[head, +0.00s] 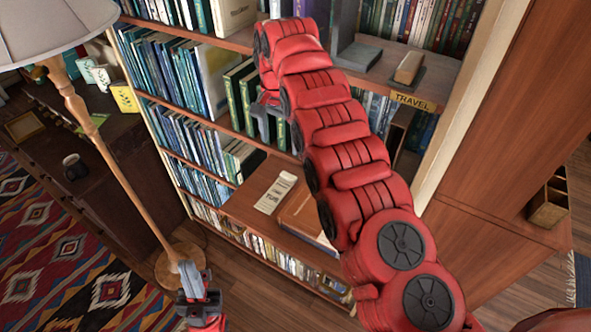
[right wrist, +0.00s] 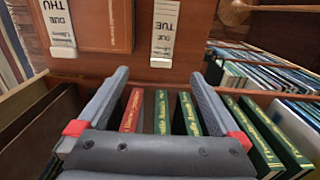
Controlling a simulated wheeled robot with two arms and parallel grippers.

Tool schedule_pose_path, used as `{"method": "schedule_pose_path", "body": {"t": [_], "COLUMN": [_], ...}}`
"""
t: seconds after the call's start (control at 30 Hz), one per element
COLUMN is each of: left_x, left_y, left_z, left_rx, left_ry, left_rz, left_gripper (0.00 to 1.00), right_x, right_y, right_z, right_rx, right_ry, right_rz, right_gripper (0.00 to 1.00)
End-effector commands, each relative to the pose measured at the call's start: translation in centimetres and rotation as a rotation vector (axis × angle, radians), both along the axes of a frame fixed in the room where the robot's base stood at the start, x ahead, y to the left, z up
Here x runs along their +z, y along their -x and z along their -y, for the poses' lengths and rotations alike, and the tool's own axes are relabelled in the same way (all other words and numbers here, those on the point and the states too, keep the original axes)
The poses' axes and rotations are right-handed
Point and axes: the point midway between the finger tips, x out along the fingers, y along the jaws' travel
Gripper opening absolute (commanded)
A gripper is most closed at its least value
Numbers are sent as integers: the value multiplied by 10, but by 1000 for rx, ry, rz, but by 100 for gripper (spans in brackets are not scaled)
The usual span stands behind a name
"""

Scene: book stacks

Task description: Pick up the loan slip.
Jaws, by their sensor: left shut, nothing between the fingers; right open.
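A pale printed loan slip (head: 275,192) lies on the wooden shelf board, left of a brown book (head: 300,212) in the head view. My left gripper (head: 195,285) is shut and empty, low in the head view, away from the shelf.
Rows of upright books (head: 170,75) fill the shelves; green books (head: 240,95) stand by my right gripper. A floor lamp (head: 100,140) stands left of the bookcase. A "TRAVEL" label (head: 413,102) marks an upper shelf edge. My red right arm covers part of the shelves.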

Motion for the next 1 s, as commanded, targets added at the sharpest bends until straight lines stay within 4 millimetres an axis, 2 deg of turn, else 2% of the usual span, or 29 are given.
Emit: {"method": "schedule_pose_path", "body": {"t": [0.17, 0.5, 0.67, 0.77, 1.0], "left_x": [-15, -81, -88, -77, -73], "left_y": [0, 0, 0, 0, 0], "left_z": [0, 0, 0, 0, 0], "left_rx": [0, 0, 0, 0, 0], "left_ry": [0, 0, 0, 0, 0], "left_rz": [0, 0, 0, 0, 0], "left_gripper": [0, 0, 0, 0, 0], "right_x": [-15, -85, -103, -107, -121], "right_y": [1, 0, 1, -1, 0], "right_z": [0, -1, -3, 0, -1], "right_rx": [1, 0, 2, -1, 1], "right_ry": [0, 0, 0, 1, 0], "right_rz": [-1, -1, 0, 0, -1], "right_gripper": [100, 100, 100, 100, 100]}}
